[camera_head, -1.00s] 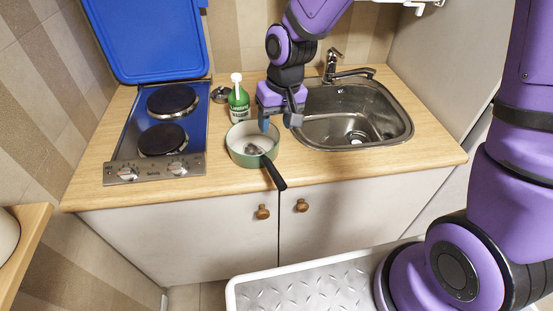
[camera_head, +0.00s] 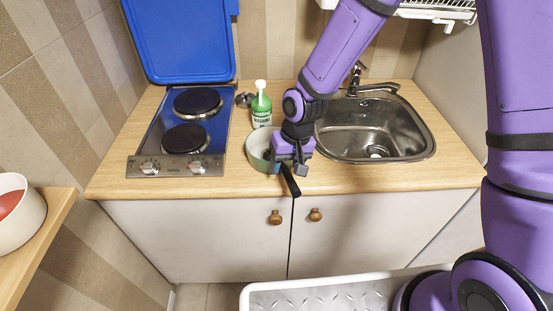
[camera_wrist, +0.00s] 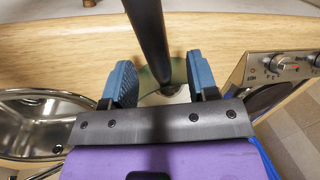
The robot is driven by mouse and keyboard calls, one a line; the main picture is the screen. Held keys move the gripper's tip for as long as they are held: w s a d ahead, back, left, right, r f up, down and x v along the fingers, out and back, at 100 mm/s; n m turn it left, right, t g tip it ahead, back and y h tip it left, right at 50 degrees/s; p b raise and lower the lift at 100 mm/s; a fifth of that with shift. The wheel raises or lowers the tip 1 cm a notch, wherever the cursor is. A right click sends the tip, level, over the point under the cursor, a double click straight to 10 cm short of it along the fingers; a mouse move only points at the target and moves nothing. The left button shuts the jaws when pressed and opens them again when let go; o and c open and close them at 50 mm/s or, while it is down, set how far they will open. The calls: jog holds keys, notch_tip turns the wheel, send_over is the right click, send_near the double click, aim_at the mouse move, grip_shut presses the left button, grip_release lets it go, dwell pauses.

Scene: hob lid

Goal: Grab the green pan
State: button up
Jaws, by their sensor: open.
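The green pan (camera_head: 256,151) stands on the wooden counter between the hob and the sink. Its black handle (camera_head: 291,182) points toward the front edge and overhangs it. My gripper (camera_head: 288,168) is over the pan's near right side, where the handle begins, and hides part of the pan. In the wrist view my gripper (camera_wrist: 160,84) is open, with a blue pad on each side of the black handle (camera_wrist: 148,30). The handle runs between the pads, and I see no contact. A bit of the pan's green rim (camera_wrist: 150,76) shows behind it.
The two-plate hob (camera_head: 182,130) with its raised blue lid (camera_head: 182,40) is left of the pan. A green bottle (camera_head: 261,108) stands just behind the pan. The steel sink (camera_head: 375,130) is to the right. Bare counter (camera_head: 400,174) lies along the front edge.

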jog(key=shift+w+a+f, duration=0.1)
jog(key=shift+a+f, duration=0.15)
jog(key=shift+f, duration=0.8)
jog(key=shift+a+f, duration=0.2)
jog(key=shift+f, duration=0.8)
grip_shut()
